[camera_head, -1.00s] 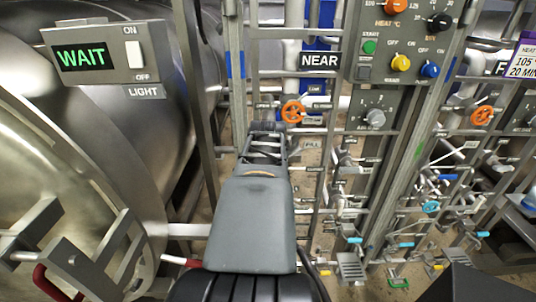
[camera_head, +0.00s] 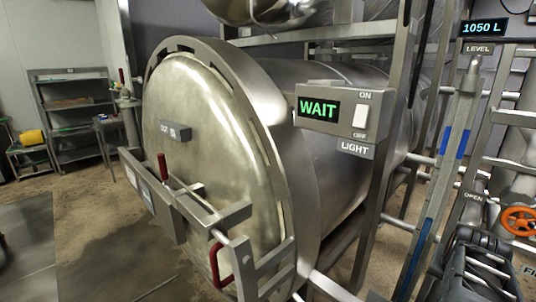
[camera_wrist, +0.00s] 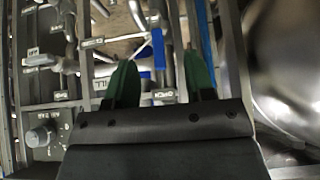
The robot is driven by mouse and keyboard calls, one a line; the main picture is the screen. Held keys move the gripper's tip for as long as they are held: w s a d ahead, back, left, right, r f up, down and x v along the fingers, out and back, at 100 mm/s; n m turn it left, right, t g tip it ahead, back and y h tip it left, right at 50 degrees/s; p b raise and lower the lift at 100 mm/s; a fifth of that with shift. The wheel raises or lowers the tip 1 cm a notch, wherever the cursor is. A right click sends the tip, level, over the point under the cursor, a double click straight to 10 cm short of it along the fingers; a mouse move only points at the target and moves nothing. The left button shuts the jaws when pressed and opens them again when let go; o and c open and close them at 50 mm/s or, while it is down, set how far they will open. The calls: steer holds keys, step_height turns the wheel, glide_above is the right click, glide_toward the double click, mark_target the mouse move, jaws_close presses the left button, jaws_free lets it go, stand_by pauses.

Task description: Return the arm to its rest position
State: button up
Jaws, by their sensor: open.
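My gripper (camera_wrist: 161,72) shows in the wrist view as two dark green fingers, set apart with nothing between them. Behind the fingers are pipes, valve labels and a blue band on a post. Part of my arm (camera_head: 482,272) shows at the lower right of the head view, beside the steel frame; the fingers cannot be made out there.
The autoclave's round steel door (camera_head: 215,150) is shut, with a red handle (camera_head: 218,262). A green WAIT display (camera_head: 319,108) and light switch sit beside it. An orange valve wheel (camera_head: 519,221) is near my arm. Shelves (camera_head: 75,120) stand far left, with open floor before them.

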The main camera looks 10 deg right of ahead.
steer(key=w+a+n+y+p, duration=0.2)
steer(key=a+n, duration=0.2)
steer(key=a, duration=0.6)
steer(key=w+a+n+y+p, duration=0.1)
steer(key=a+n+y+p, duration=0.1)
steer(key=a, duration=0.8)
steer(key=w+a+f+n+y+p, duration=0.1)
steer(key=a+n, duration=0.4)
steer(key=a, duration=0.5)
steer(key=shift+w+n+y+p, duration=0.3)
steer(key=shift+w+y+p, duration=0.1)
steer(key=shift+w, duration=0.4)
steer(key=shift+c, duration=0.5)
steer(key=shift+d, duration=0.1)
